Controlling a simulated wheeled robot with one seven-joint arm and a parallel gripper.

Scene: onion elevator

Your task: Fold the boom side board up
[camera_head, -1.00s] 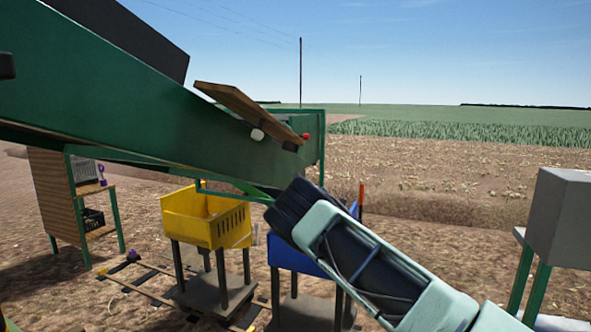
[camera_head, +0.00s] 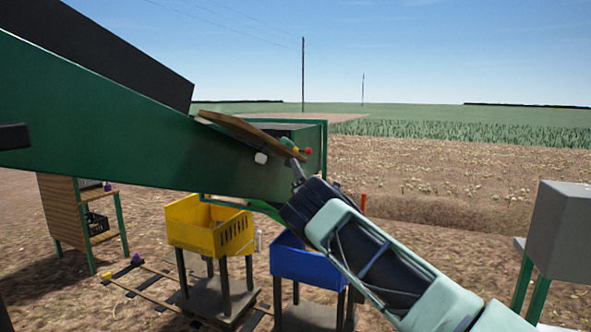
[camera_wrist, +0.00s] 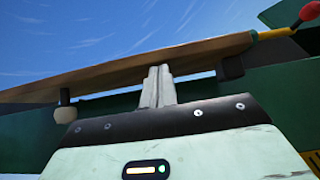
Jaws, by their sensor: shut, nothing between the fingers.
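The boom side board is a brown wooden board (camera_head: 240,128) along the top edge of the green boom (camera_head: 110,150), tilted down to the right in the head view. In the wrist view the board (camera_wrist: 110,72) crosses overhead, seen from below. A pale knob (camera_head: 260,157) sits below it, and a red-tipped lever (camera_head: 308,151) is at its right end; the red knob (camera_wrist: 308,12) also shows in the wrist view. My gripper (camera_head: 296,165) is at the board's right end. In the wrist view its fingers (camera_wrist: 158,72) are shut, empty, with tips at the board's underside; contact looks likely.
A yellow crate (camera_head: 205,238) and a blue crate (camera_head: 300,266) stand on stands below the boom. A wooden shelf (camera_head: 60,210) is at the left. A grey box (camera_head: 562,232) on green legs is at the right. Open field lies behind.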

